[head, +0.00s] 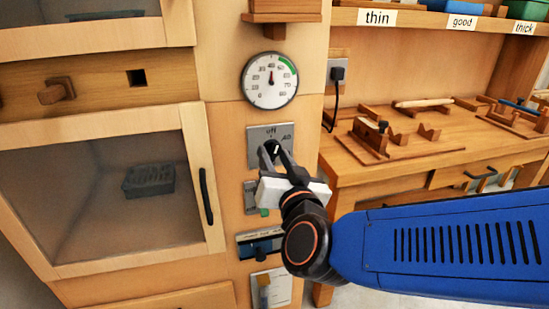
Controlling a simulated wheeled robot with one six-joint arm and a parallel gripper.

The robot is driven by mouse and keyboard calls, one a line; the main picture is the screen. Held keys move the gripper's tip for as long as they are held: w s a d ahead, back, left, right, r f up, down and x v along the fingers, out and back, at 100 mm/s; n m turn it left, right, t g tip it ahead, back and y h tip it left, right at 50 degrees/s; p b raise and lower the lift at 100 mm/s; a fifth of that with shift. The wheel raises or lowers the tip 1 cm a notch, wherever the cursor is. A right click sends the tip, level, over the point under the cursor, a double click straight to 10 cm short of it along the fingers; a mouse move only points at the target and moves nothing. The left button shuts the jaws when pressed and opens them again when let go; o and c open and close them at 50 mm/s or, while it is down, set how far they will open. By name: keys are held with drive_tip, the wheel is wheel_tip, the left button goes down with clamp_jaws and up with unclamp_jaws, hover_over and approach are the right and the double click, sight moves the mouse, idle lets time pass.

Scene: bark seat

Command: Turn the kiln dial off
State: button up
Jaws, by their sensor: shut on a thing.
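The kiln dial (274,149) is a small dark knob with a light mark on a grey plate (257,133) on the wooden panel. The plate reads "off" at the top, with a fainter marking at the upper right. My gripper (272,151) is at the dial, with its dark fingers shut on it. The fingers hide much of the knob, and I cannot tell exactly which way it points. A round gauge (270,80) with a green arc is above the plate. Its needle points about straight up.
A glass-fronted door (120,190) with a black handle (205,196) is at the left, with a dark block behind the glass. A wooden workbench (450,145) with wooden fixtures stands at the right. A plug and cord (337,75) hang between panel and bench.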

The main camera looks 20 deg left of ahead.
drive_tip(key=shift+d+f+n, duration=0.1)
drive_tip(key=shift+f+n, duration=0.05)
drive_tip(key=shift+n, duration=1.85)
drive_tip(key=o, duration=1)
drive_tip(key=shift+s+d, duration=0.25)
drive_tip(key=shift+s, duration=0.2)
drive_tip(key=v, duration=1.1)
